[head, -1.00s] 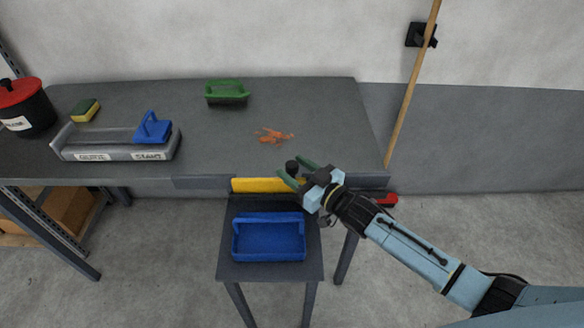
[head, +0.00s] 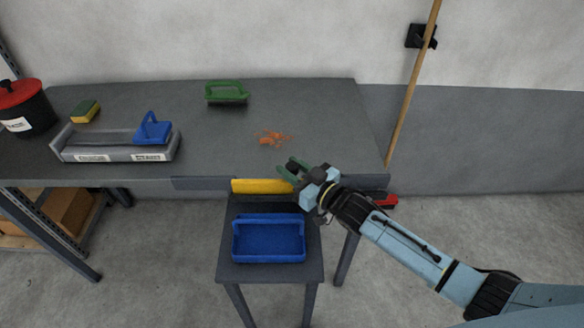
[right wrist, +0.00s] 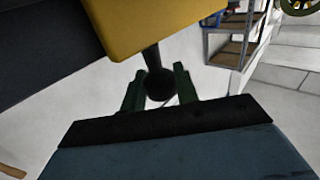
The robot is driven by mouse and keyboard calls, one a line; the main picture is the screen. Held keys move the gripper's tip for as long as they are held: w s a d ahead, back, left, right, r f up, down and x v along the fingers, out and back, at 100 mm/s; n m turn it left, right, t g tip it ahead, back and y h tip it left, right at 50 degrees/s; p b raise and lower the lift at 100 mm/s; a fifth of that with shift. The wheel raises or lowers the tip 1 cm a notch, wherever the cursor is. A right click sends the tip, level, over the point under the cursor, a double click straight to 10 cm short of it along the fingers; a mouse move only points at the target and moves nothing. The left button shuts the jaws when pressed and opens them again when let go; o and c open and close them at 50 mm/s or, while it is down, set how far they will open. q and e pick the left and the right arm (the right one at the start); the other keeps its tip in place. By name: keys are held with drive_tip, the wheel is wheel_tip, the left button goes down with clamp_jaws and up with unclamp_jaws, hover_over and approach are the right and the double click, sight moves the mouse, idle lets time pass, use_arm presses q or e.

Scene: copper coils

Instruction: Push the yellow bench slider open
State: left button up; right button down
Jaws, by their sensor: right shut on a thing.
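The yellow slider (head: 262,186) sits at the front edge of the workbench, above the small stand. It also fills the top of the right wrist view (right wrist: 150,25). My right gripper (head: 291,169) is at the slider's right end, with its green fingers closed around a black knob. In the right wrist view the black knob (right wrist: 158,85) sits between the fingers, just below the yellow slider. The slider's right end is partly hidden by the gripper in the head view. My left gripper is not in view.
Copper coils (head: 275,138) lie on the grey workbench (head: 320,110) behind the gripper. A blue bin (head: 268,240) stands on the small stand (head: 270,272) below the slider. A green brush (head: 226,92) and a grey tray (head: 115,146) are farther left.

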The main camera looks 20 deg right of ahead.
drive_tip(key=shift+s+d, duration=0.15)
drive_tip(key=shift+d, duration=0.4)
drive_tip(key=s+d, duration=0.2)
drive_tip(key=d, duration=0.6)
drive_tip(key=s+d+p, duration=0.1)
drive_tip(key=s+d, duration=0.2)
drive_tip(key=d, duration=0.6)
drive_tip(key=shift+d+p, duration=0.25)
drive_tip(key=shift+p, duration=0.05)
drive_tip(key=c, duration=1.5)
unclamp_jaws()
drive_tip(key=o, duration=0.4)
drive_tip(key=shift+s+d, duration=0.1)
drive_tip(key=shift+d, duration=0.1)
drive_tip(key=shift+a, duration=0.1)
drive_tip(key=p+v, duration=0.1)
drive_tip(key=v, duration=1.2)
drive_tip(key=shift+s, duration=0.1)
